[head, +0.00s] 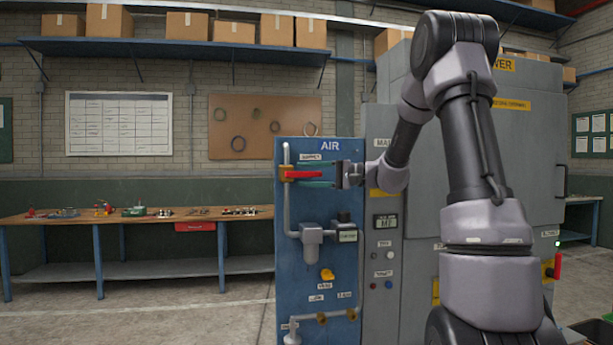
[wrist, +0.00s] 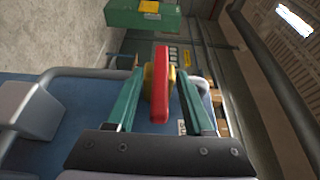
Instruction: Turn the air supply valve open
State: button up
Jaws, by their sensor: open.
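The air supply valve has a red lever handle (head: 304,174) on a brass body, in the vertical grey pipe at the upper left of the blue AIR panel (head: 262,320). The handle lies level, across the pipe. My gripper (head: 300,174) reaches in from the right with its teal fingers open, one above and one below the handle. In the wrist view the red handle (wrist: 161,95) lies lengthwise between the two fingers (wrist: 160,75), with a visible gap on each side. The brass body is partly hidden behind the handle.
Below the valve are a grey filter unit (head: 311,240), a yellow knob (head: 327,274) and brass fittings on a lower pipe. Grey cabinets (head: 530,150) stand to the right, partly behind my arm. A workbench (head: 140,218) with small parts stands left. The floor before it is clear.

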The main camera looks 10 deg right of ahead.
jog(key=shift+a, duration=0.1)
grip_shut()
dwell(1.4)
